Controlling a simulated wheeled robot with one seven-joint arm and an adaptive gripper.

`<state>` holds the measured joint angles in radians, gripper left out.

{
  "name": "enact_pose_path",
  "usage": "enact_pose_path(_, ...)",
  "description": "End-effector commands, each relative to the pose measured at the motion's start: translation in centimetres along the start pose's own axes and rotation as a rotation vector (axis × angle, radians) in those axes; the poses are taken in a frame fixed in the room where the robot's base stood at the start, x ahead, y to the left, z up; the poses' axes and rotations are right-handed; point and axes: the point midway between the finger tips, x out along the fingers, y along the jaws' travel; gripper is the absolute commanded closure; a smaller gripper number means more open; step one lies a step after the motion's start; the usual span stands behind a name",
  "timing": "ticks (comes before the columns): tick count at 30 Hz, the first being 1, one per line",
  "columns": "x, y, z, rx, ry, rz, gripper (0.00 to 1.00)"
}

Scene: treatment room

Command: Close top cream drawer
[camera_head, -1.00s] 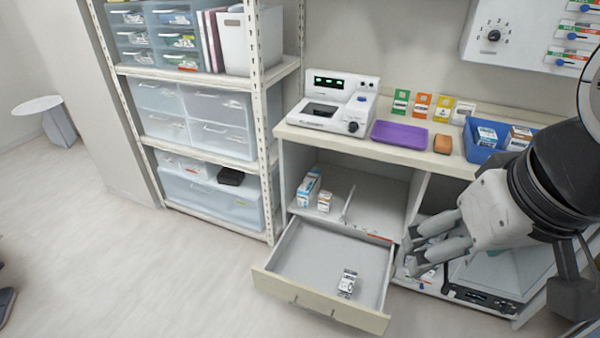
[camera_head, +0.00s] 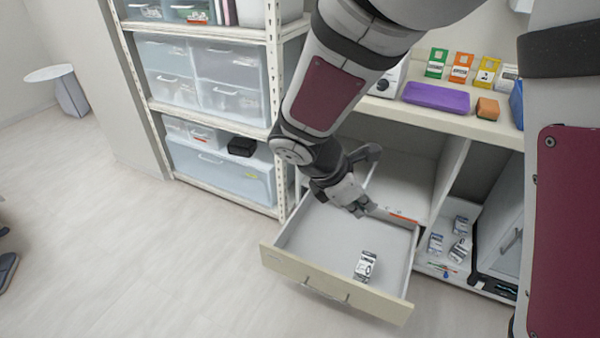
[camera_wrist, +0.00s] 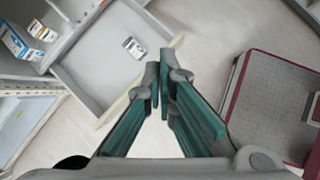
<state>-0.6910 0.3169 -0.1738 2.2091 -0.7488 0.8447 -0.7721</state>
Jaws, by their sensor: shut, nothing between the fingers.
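The top cream drawer (camera_head: 292,274) is pulled out below the counter, with a cream front and a grey inside. It also shows in the wrist view (camera_wrist: 92,62). A small white and dark box (camera_head: 365,266) lies inside near the front; the wrist view shows it too (camera_wrist: 133,47). My gripper (camera_head: 362,208) appears over the back part of the drawer in the head view. In the wrist view its closed fingertips (camera_wrist: 164,66) overlap the drawer's front edge, with nothing between them. I cannot tell whether they touch the drawer. My forearm hides part of the counter and shelf.
A white shelving unit with clear bins (camera_head: 215,180) stands left of the drawer. A purple tray (camera_head: 436,97) and an orange block (camera_head: 487,108) sit on the counter. Several small boxes stand in the lower right compartment. The floor (camera_head: 150,270) in front is clear.

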Motion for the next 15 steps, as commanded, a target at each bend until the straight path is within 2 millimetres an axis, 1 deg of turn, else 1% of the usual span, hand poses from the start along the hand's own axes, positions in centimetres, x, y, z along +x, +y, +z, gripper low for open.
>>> enact_pose_path(1, 2.0, 1.1, -2.4, -0.113, -0.034, 0.01, 1.0)
enact_pose_path(5, 5.5, 3.5, -7.4, -0.403, -0.125, 0.045, 1.0)
enact_pose_path(6, 6.6, 4.1, -9.0, -0.493, -0.153, 0.056, 1.0)
enact_pose_path(8, 8.2, 5.0, -11.5, -0.63, -0.198, 0.071, 1.0)
enact_pose_path(9, 9.3, 5.4, -13.2, -0.721, -0.229, 0.08, 1.0)
enact_pose_path(11, 11.0, 6.0, -15.8, -0.857, -0.277, 0.093, 1.0)
enact_pose_path(12, 12.2, 6.4, -17.5, -0.948, -0.31, 0.102, 1.0)
enact_pose_path(14, 13.9, 6.8, -20.2, -1.087, -0.361, 0.114, 1.0)
enact_pose_path(15, 15.1, 6.9, -21.9, -1.18, -0.397, 0.119, 1.0)
